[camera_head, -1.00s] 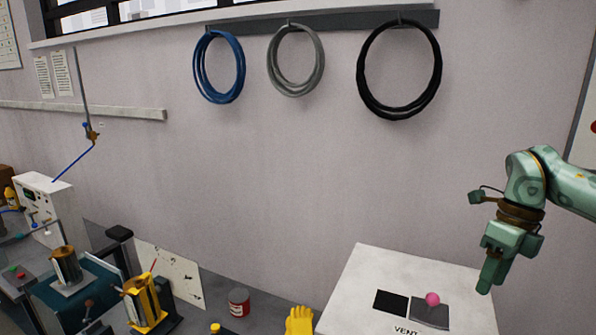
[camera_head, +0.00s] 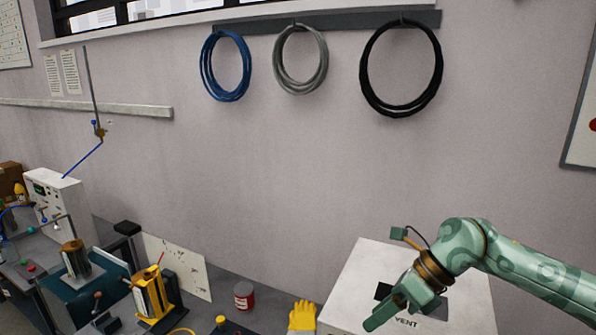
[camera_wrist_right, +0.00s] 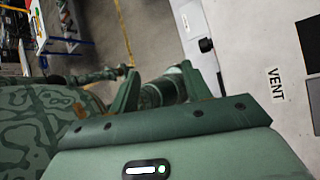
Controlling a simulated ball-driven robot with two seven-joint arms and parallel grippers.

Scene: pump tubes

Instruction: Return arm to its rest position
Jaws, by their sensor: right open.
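My right arm (camera_head: 520,262) comes in from the right, green, with its gripper (camera_head: 378,318) low over the white box marked VENT (camera_head: 345,300). In the right wrist view the two green fingers (camera_wrist_right: 160,88) stand apart with nothing held between them. The wrist and gripper cover part of the box top and its dark patches. I cannot tell whether the gripper touches the box. My left gripper does not show in the head view.
Yellow gloves (camera_head: 302,316), a red tin (camera_head: 244,295) and a yellow-framed device (camera_head: 153,298) stand on the bench to the left. Blue, grey and black tube coils (camera_head: 401,68) hang on the wall. The wall space above the arm is clear.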

